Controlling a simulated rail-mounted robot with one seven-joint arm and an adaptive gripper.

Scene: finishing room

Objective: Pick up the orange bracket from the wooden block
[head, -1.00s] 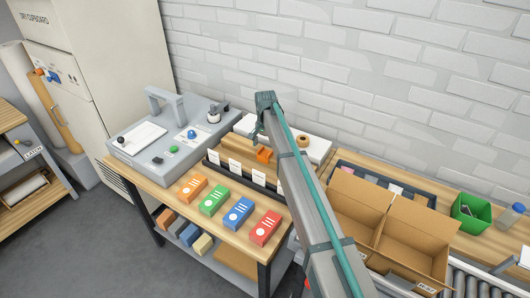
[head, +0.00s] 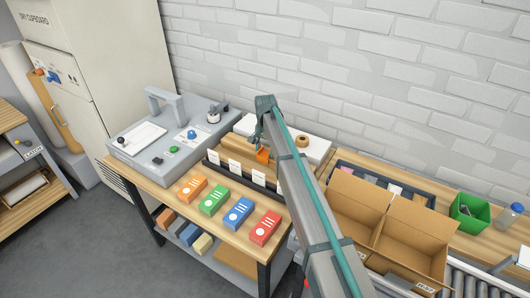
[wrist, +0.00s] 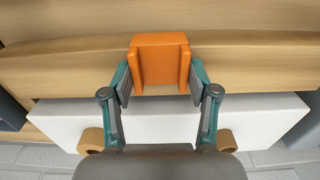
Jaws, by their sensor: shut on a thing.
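The orange bracket (wrist: 160,62) is between my gripper's two fingers in the wrist view, with a pad against each side. My gripper (wrist: 160,84) is shut on it. In the head view the bracket (head: 263,156) shows small beside my arm, just below my gripper (head: 258,143). The wooden block (wrist: 60,68) lies under and around the bracket in the wrist view. I cannot tell whether the bracket still touches the block. My arm hides part of the block in the head view.
A white slab (wrist: 160,120) lies near the block, with a tan roll (head: 302,140) on it. A row of white cards (head: 235,167) stands in front. Coloured boxes (head: 238,213) lie nearer the bench edge. An open carton (head: 411,235) stands to the right.

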